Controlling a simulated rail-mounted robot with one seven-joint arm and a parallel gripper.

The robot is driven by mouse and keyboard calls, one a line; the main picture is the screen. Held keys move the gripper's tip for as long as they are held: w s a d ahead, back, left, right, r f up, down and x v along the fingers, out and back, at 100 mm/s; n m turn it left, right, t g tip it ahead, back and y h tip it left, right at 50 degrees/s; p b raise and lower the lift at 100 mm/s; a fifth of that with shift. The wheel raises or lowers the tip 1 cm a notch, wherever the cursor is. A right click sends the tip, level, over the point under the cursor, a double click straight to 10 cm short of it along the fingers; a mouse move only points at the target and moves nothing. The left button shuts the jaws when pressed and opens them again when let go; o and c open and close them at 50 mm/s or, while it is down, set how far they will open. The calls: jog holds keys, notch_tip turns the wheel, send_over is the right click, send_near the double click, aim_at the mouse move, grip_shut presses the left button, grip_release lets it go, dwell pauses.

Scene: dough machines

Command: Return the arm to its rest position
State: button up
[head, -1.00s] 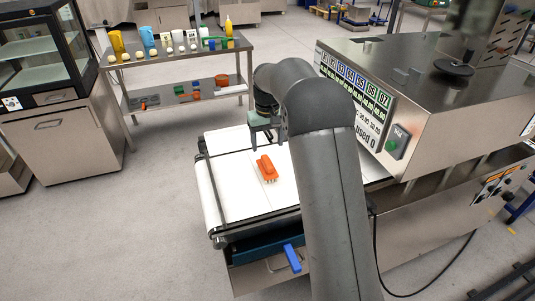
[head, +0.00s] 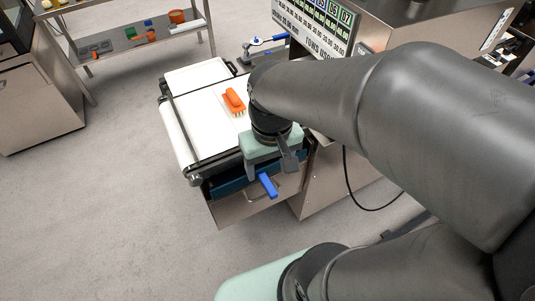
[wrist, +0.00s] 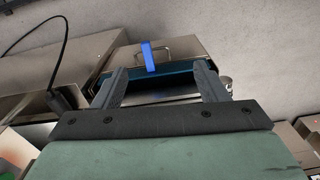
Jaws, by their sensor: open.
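My gripper (head: 270,165) is at the near right corner of the machine's white belt in the head view, pointing down, with nothing seen between its fingers. In the wrist view my gripper (wrist: 162,88) shows two dark fingers spread wide apart. My arm (head: 330,95) reaches in from the right and is bent, and it hides part of the machine. An orange brush (head: 234,100) lies on the white belt (head: 200,125), left of the gripper and apart from it.
A drawer with a blue handle (head: 268,185) sits under the belt's near end; the blue handle (wrist: 148,56) also shows in the wrist view. A black cable (head: 350,190) hangs at the machine's side. A steel shelf table (head: 130,45) stands at the back left. The grey floor (head: 110,210) at left is clear.

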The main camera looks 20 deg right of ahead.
jog(key=s, duration=0.1)
jog(key=s+f, duration=0.1)
jog(key=shift+s+f, duration=0.1)
jog(key=shift+s, duration=0.25)
jog(key=shift+r+p, duration=0.25)
jog(key=shift+p, duration=0.05)
jog(key=o, duration=0.3)
jog(key=shift+d+r, duration=0.1)
jog(key=shift+r, duration=0.1)
jog(key=o, duration=0.4)
jog(key=shift+f, duration=0.1)
